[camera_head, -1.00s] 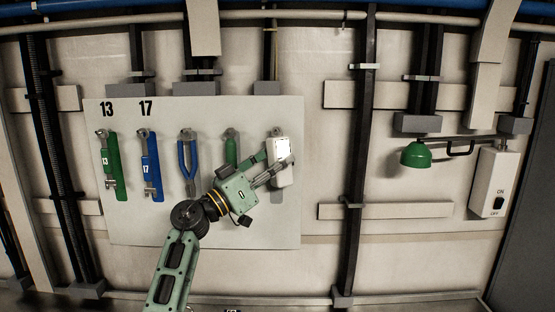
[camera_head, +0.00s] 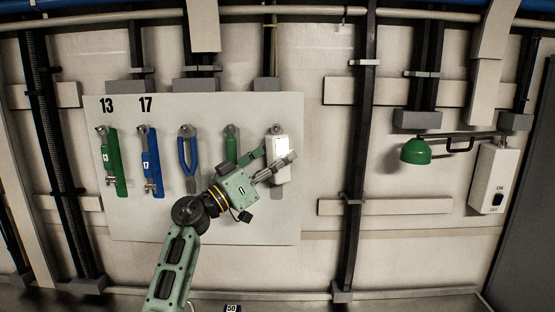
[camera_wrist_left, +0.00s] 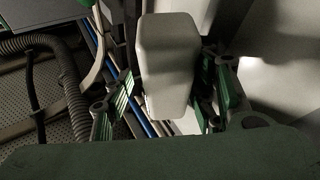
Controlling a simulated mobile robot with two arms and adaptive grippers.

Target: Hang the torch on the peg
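The torch (camera_head: 280,165), a white block, hangs upright at the right end of the pale tool board, its top at the peg (camera_head: 277,129). The exact contact between peg and torch is too small to make out. My left gripper (camera_head: 274,162) is at the torch, with its fingers spread apart. In the left wrist view the torch (camera_wrist_left: 166,65) stands between the finger pads of the gripper (camera_wrist_left: 172,92), with gaps visible on both sides. My right gripper is in neither view.
Left of the torch on the board (camera_head: 210,115) hang a green tool (camera_head: 231,148), blue pliers (camera_head: 188,160), a blue tool 17 (camera_head: 152,165) and a green tool 13 (camera_head: 112,163). A green lamp (camera_head: 416,151) and switch box (camera_head: 494,180) are at the right.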

